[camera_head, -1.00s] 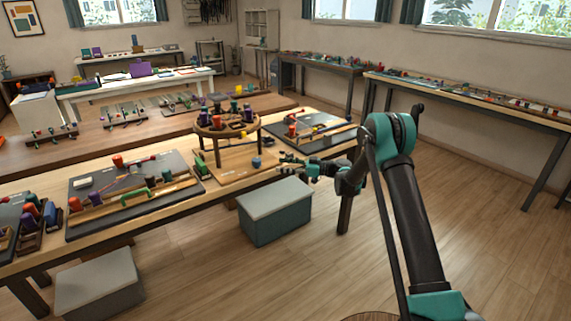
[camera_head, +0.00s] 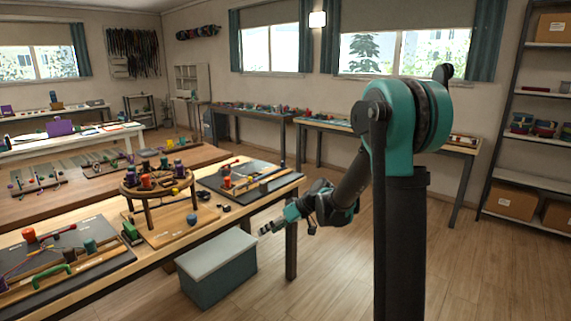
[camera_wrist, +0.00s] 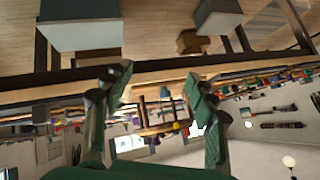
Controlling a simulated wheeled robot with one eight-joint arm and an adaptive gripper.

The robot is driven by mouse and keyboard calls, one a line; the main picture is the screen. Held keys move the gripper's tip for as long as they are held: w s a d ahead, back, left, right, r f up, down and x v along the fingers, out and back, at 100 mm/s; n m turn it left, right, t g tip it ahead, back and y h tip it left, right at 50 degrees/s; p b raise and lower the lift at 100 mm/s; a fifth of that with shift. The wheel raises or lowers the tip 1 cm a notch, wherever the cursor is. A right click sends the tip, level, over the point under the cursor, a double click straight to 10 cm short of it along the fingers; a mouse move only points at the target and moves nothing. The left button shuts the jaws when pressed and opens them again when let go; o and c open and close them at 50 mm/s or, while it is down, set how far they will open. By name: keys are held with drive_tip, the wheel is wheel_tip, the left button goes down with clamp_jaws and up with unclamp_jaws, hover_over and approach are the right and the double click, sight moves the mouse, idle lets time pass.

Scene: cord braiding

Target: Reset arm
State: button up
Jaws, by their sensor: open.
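My gripper (camera_head: 268,228) is out in front of the near workbench's right end, just right of the grey box below. In the wrist view my gripper (camera_wrist: 162,85) has its two fingers spread wide with nothing between them. The workbench (camera_head: 265,200) carries a round wooden braiding stand (camera_head: 130,188) with several coloured bobbins on top. A dark board (camera_head: 235,178) with a red bobbin lies at the bench's right end. The wrist view is tilted over and shows the room upside down.
A grey lidded box (camera_head: 215,265) stands on the floor below my gripper. Another dark board (camera_head: 60,265) lies at the bench's left. A shelf unit (camera_head: 530,120) stands at the far right. The wooden floor (camera_head: 310,290) right of the box is open.

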drive_tip(key=s+d+f+m+t+h, duration=0.1)
drive_tip(key=s+d+f+m+h, duration=0.2)
drive_tip(key=s+d, duration=0.9)
drive_tip(key=s+d+f+m+h, duration=0.3)
drive_tip(key=s+d+m+h, duration=0.3)
drive_tip(key=s+d, duration=0.6)
drive_tip(key=shift+s+d+f+t, duration=0.2)
drive_tip(key=shift+s+t, duration=0.2)
drive_tip(key=shift+s, duration=0.45)
